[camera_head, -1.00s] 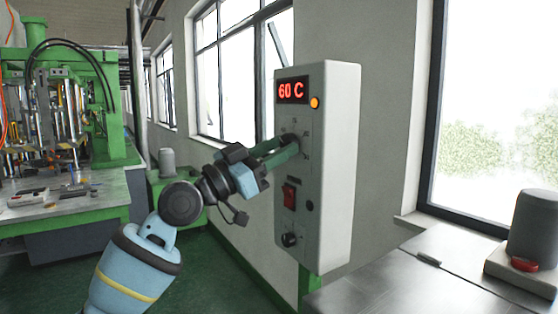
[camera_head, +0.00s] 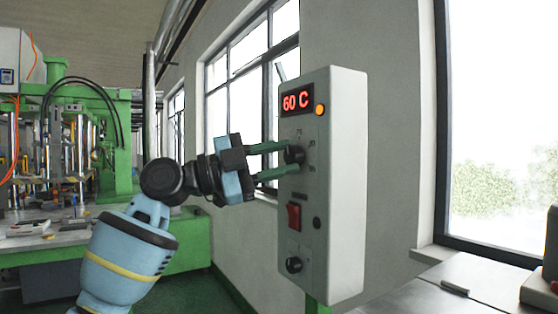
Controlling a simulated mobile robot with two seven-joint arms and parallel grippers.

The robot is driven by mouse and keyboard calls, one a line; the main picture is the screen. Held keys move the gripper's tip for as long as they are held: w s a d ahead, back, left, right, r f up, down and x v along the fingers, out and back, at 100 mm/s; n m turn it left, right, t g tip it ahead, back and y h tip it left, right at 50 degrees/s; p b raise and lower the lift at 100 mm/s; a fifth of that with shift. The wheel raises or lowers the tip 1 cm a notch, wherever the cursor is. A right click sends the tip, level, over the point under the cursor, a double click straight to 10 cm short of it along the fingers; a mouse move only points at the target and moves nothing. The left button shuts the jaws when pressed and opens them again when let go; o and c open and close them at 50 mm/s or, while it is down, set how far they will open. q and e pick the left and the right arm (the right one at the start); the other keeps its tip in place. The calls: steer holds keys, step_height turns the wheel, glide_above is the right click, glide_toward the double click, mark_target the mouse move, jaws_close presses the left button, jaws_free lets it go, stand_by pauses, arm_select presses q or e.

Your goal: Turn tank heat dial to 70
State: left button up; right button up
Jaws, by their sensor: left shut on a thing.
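The control box (camera_head: 340,190) is a pale grey panel on a green post, with a red display (camera_head: 296,101) reading 60 C. The tank heat dial (camera_head: 294,154) is the black upper knob with small scale marks around it. My left gripper (camera_head: 284,158) reaches it from the left, its green fingers one above the other and shut on the knob. The fingers hide part of the dial, and its pointer is too small to read. My right gripper is not in view.
An orange lamp (camera_head: 320,110) sits beside the display. A red switch (camera_head: 294,217) and a lower black knob (camera_head: 293,265) are below the dial. A metal table (camera_head: 420,296) stands at the right, and a green machine (camera_head: 122,150) at the left.

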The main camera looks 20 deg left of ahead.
arm_select(q)
steer(key=shift+r+m+g+p, duration=0.1)
steer(key=shift+m+g+p, duration=0.3)
steer(key=shift+m, duration=0.5)
steer(key=o, duration=1)
steer(key=shift+c, duration=0.2)
steer(key=shift+a, duration=0.15)
steer(key=b+v, duration=0.1)
steer(key=v, duration=0.6)
steer(key=shift+s+a, duration=0.15)
steer(key=shift+a, duration=0.1)
